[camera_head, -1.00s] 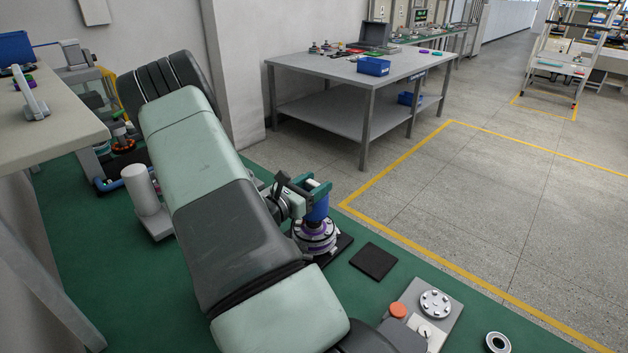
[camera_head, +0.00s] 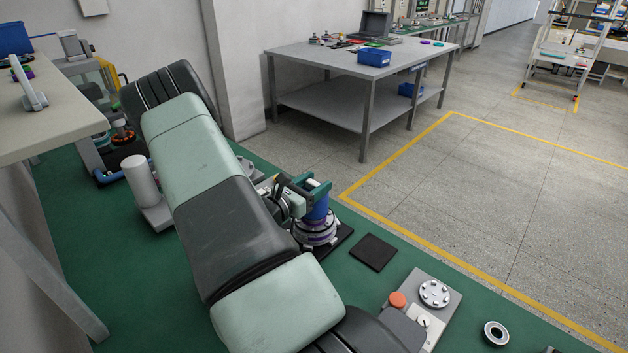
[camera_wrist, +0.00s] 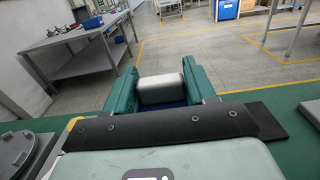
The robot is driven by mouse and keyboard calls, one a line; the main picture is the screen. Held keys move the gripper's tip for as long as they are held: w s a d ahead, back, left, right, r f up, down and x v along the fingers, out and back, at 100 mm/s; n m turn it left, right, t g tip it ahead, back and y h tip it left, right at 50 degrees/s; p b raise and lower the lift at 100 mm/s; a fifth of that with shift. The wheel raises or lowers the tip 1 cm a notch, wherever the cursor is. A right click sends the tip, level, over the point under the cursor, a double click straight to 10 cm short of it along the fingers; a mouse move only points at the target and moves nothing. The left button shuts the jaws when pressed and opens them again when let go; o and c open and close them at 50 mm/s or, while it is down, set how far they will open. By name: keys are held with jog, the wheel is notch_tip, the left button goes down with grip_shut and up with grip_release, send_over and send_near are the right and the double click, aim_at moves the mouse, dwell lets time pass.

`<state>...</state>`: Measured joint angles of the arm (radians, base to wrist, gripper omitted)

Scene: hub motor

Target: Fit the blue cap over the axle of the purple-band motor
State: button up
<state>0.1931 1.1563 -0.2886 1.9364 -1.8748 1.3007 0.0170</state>
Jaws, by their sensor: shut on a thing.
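My gripper (camera_head: 314,190) has green fingers and is shut on the blue cap (camera_head: 318,210). The cap is upright directly above the purple-band motor (camera_head: 316,235), and its lower end meets or nearly meets the motor's top. The axle is hidden, so how far the cap sits over it cannot be told. In the wrist view, the green fingers (camera_wrist: 160,92) stand either side of a pale block (camera_wrist: 160,90), with a little of the blue cap (camera_wrist: 174,104) below it. The motor is hidden there.
A grey panel with an orange button (camera_head: 397,299) and a loose ring (camera_head: 496,333) are to the right. A pale cylinder (camera_head: 141,180) stands left of my arm. A separate grey table (camera_head: 365,70) is behind.

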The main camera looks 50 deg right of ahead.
jog(key=shift+f, duration=0.15)
jog(key=shift+f, duration=1)
jog(key=o, duration=1.2)
notch_tip(320, 180, up, 10)
